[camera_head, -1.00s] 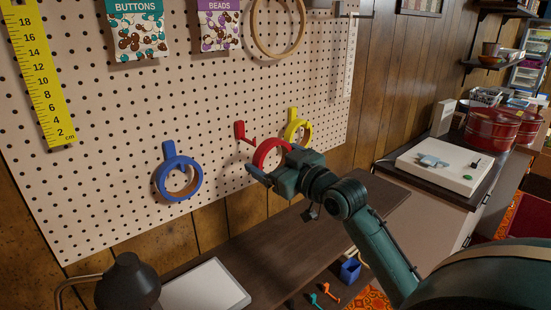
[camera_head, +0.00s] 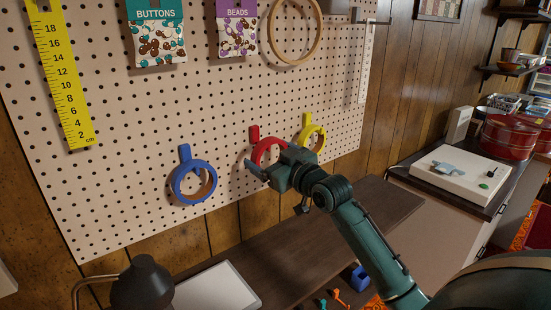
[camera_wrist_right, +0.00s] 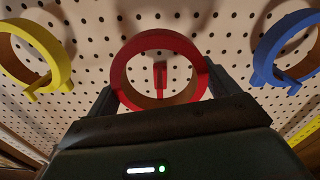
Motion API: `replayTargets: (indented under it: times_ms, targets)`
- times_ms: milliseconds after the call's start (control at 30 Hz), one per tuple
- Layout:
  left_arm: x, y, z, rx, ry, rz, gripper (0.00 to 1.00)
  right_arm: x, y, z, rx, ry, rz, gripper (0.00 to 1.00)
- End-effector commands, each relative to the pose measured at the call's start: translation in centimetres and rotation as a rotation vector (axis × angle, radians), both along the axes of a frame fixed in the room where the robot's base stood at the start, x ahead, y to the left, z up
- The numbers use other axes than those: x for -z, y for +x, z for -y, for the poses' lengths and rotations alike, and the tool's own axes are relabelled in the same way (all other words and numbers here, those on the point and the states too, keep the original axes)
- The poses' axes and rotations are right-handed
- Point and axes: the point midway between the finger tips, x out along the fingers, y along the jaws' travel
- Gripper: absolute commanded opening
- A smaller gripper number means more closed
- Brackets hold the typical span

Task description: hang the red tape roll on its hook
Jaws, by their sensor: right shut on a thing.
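The red tape roll (camera_head: 262,145) is held in front of the pegboard, between the blue and yellow rolls. My right gripper (camera_head: 272,168) is shut on it, its fingers on the roll's two sides; it also shows in the right wrist view (camera_wrist_right: 160,93). The red hook (camera_head: 254,132) is on the board, its upper plate showing above the roll and its lower part hidden. In the right wrist view the red hook (camera_wrist_right: 160,73) appears inside the opening of the red roll (camera_wrist_right: 160,39). I cannot tell whether the peg passes through the ring. My left gripper is out of view.
The blue roll (camera_head: 174,187) hangs left on the pegboard (camera_head: 110,190), the yellow roll (camera_head: 322,142) close by on the right. Below are a brown tabletop (camera_head: 365,215), a black lamp (camera_head: 141,284) and a blue box (camera_head: 361,278).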

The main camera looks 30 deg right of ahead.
Motion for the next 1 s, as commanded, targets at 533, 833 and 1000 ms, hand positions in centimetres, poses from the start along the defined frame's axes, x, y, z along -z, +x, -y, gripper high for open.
replayTargets:
  times_ms: [533, 833, 1000]
  targets:
    - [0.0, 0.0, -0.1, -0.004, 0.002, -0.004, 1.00, -0.1, 2.9, -0.2, 0.001, -0.001, 0.001, 0.64]
    - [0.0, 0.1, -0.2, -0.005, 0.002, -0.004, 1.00, -0.1, 3.3, -0.2, 0.001, -0.001, 0.001, 0.64]
    - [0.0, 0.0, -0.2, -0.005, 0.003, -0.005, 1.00, -0.1, 3.3, -0.3, 0.001, -0.001, 0.001, 0.64]
